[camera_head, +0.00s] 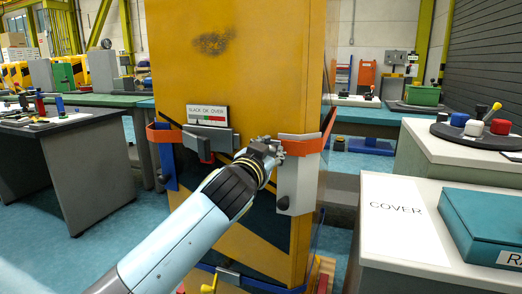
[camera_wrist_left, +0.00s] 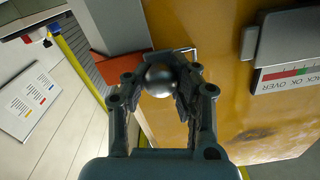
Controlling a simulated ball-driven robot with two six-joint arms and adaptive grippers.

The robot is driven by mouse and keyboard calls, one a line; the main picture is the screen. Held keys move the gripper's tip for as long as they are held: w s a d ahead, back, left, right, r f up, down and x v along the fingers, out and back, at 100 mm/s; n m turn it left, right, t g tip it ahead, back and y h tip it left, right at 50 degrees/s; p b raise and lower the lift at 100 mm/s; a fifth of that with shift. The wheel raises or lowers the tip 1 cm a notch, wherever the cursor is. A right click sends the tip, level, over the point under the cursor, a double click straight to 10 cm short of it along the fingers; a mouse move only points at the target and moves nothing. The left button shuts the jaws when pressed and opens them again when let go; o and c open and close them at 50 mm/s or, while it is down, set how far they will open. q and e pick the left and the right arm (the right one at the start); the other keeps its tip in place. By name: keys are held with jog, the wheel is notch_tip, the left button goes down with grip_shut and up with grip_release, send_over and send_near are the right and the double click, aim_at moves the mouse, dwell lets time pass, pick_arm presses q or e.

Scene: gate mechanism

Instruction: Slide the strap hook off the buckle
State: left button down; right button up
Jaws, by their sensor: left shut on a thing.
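An orange strap (camera_head: 312,145) runs round the right edge of a yellow panel (camera_head: 235,75). It ends at a grey buckle plate (camera_head: 297,178), and also shows in the left wrist view (camera_wrist_left: 115,62). My left gripper (camera_head: 275,148) is at the panel's right edge beside the strap end. My right gripper is not in view.
A gauge marked SLACK OK OVER (camera_head: 208,115) sits on the panel left of my gripper. A white table marked COVER (camera_head: 400,208) with a teal box (camera_head: 485,228) stands at the right. A grey desk (camera_head: 65,160) is at the left.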

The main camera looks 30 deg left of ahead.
pick_arm(q)
jog(key=shift+f, duration=0.2)
jog(key=shift+d, duration=0.1)
jog(key=c, duration=1.4)
grip_release()
jog(key=shift+s, duration=0.1)
jog(key=shift+c, duration=0.2)
jog(key=shift+o, duration=1.3)
jog(key=shift+d+r, duration=0.1)
jog(key=shift+d, duration=0.1)
jog(key=shift+o, duration=1)
jog(key=shift+r, duration=0.1)
jog(key=shift+s, duration=0.15)
jog(key=v, duration=1.1)
jog(key=shift+s, duration=0.3)
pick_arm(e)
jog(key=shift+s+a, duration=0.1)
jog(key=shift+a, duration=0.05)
